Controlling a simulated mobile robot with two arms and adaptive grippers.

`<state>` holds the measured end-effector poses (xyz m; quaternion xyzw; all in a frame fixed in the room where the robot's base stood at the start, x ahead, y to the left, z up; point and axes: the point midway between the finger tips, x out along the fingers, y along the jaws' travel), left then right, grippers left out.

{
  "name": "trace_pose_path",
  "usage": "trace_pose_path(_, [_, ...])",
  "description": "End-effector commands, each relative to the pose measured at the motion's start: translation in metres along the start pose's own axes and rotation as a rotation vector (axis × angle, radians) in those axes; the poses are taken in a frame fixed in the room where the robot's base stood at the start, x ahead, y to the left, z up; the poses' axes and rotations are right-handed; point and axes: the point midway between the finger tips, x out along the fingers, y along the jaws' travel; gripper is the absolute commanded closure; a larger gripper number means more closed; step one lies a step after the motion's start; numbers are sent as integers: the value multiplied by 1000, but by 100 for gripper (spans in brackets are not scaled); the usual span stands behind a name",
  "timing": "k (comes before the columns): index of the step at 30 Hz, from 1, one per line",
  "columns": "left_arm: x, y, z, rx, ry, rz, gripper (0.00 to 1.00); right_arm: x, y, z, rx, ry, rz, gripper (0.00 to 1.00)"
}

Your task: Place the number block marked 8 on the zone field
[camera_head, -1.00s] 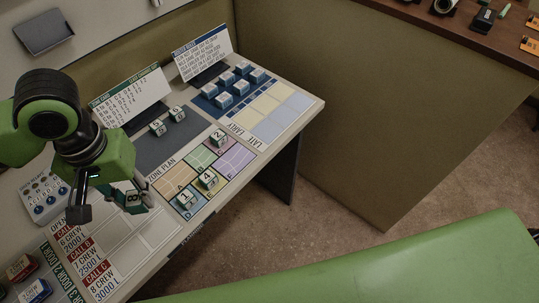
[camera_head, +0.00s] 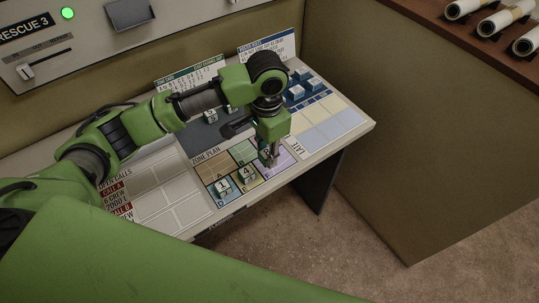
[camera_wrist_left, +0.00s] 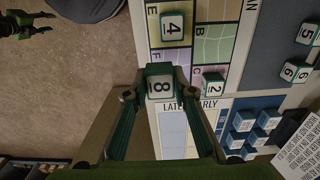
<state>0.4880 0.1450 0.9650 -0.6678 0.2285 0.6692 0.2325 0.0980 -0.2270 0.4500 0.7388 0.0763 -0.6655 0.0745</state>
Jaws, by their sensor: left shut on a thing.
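My left gripper (camera_head: 270,163) is shut on the number block marked 8 (camera_wrist_left: 160,88), seen between its fingertips in the left wrist view. It is over the right part of the zone plan (camera_head: 208,158), around field F; I cannot tell whether the block touches the board. The block marked 4 (camera_head: 246,175) sits on field E, also in the left wrist view (camera_wrist_left: 173,27). The block marked 1 (camera_head: 222,188) sits on field D. The block marked 2 (camera_wrist_left: 213,84) stands at field C in the left wrist view. My right gripper is not in view.
Blocks 5 (camera_wrist_left: 309,33) and 6 (camera_wrist_left: 295,71) stand on the dark grey pad. Several blue blocks (camera_wrist_left: 243,121) stand on a blue board beyond. The call sheet (camera_head: 160,190) is left of the zone plan. The desk's front edge is close to the fields.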

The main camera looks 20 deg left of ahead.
Motion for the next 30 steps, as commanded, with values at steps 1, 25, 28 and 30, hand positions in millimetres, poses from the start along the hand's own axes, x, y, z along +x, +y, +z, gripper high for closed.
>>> trace_pose_path(1, [8, -5, -5, -4, -3, 2, 92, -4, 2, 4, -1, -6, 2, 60])
trace_pose_path(25, [69, -23, -22, 0, 2, 0, 92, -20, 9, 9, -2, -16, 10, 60])
trace_pose_path(28, [70, -22, -22, 0, 1, 0, 92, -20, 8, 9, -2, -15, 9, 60])
trace_pose_path(30, [72, -22, -22, 0, 2, 0, 71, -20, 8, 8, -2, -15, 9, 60])
